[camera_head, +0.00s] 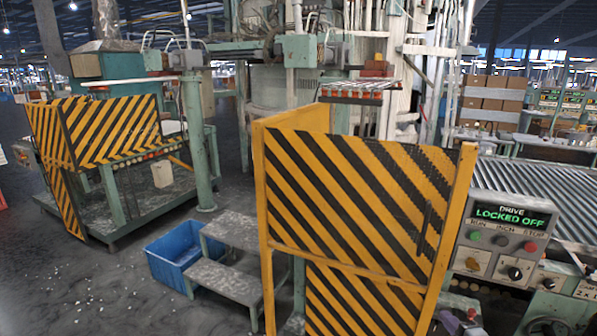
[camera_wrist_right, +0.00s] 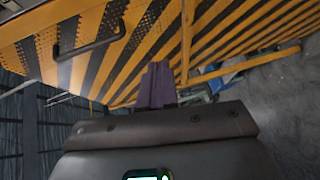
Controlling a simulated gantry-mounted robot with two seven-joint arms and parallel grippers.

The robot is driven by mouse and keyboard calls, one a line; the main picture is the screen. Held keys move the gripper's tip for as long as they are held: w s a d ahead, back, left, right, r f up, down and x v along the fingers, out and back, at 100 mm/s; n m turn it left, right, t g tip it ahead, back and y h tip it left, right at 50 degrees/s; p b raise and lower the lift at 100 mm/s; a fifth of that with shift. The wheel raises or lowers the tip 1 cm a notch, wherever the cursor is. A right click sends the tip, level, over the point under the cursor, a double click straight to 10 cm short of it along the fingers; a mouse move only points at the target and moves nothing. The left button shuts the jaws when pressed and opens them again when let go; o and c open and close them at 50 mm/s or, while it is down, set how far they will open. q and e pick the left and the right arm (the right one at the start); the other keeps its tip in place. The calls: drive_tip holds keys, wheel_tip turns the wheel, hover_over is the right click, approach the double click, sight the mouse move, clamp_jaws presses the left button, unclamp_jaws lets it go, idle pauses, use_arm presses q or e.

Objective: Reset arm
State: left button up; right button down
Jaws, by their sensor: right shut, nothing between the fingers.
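My right gripper (camera_head: 456,322) shows only in part at the bottom edge of the head view, just below the control box. In the right wrist view its purple-grey fingers (camera_wrist_right: 157,85) are together with nothing between them. They point toward the yellow-and-black striped guard gate (camera_head: 345,185), which fills the upper part of the wrist view (camera_wrist_right: 150,50). The gate's dark handle (camera_head: 424,220) is on its right side, and it also shows in the wrist view (camera_wrist_right: 92,40), apart from the fingers. My left gripper is in neither view.
The grey control box (camera_head: 505,240) has a display reading "DRIVE LOCKED OFF", with buttons and knobs. A roller conveyor (camera_head: 545,190) runs behind it. Grey steps (camera_head: 225,280) and a blue crate (camera_head: 172,250) stand left of the gate. Another striped guard (camera_head: 115,130) is farther left.

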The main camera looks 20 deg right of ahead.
drive_tip(key=s+a+f+m+g+y, duration=0.1)
drive_tip(key=s+a+f, duration=0.2)
drive_tip(key=a+f, duration=0.4)
drive_tip(key=s+a+f+m+g+y, duration=0.1)
drive_tip(key=s+a+f+g, duration=0.2)
drive_tip(key=a, duration=0.6)
drive_tip(key=s+a+f+m+g+y, duration=0.1)
drive_tip(key=s+a+f+m, duration=0.1)
drive_tip(key=s+a, duration=0.45)
drive_tip(key=s+a+f+m+g+y, duration=0.1)
drive_tip(key=s+a+m+g, duration=0.15)
drive_tip(key=a, duration=0.75)
drive_tip(key=s+a+r+m+g, duration=0.1)
drive_tip(key=s+a+m+g, duration=0.15)
drive_tip(key=s, duration=0.25)
drive_tip(key=s+a+r+m+g, duration=0.2)
drive_tip(key=s+m+g, duration=0.1)
drive_tip(key=s, duration=0.3)
wheel_tip(320, 180, up, 31)
drive_tip(key=p, duration=3.1)
drive_tip(key=shift+w+t, duration=0.25)
drive_tip(key=shift+t, duration=0.05)
drive_tip(key=shift+d, duration=0.1)
